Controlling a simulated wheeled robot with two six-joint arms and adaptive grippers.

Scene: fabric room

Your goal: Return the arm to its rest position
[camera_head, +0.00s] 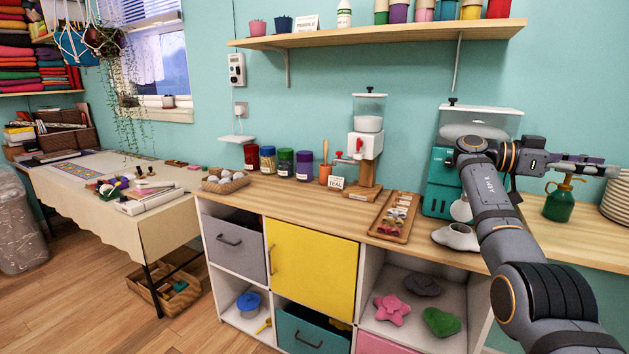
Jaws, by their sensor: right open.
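My right arm (497,205) comes in from the lower right and rises in front of the counter. Its wrist bends to the right. My right gripper (606,170) points to the right above the counter's right part, near a green spray bottle (559,203) that stands below and behind it. The gripper is open and no object shows in it. My left arm and gripper are not in view.
A teal machine (440,180) stands behind my right arm. The wooden counter (310,192) holds a tray (395,217), jars (285,163), a dispenser (368,135) and a basket (225,182). A shelf (380,34) hangs above. Stacked plates (617,198) stand at the right edge.

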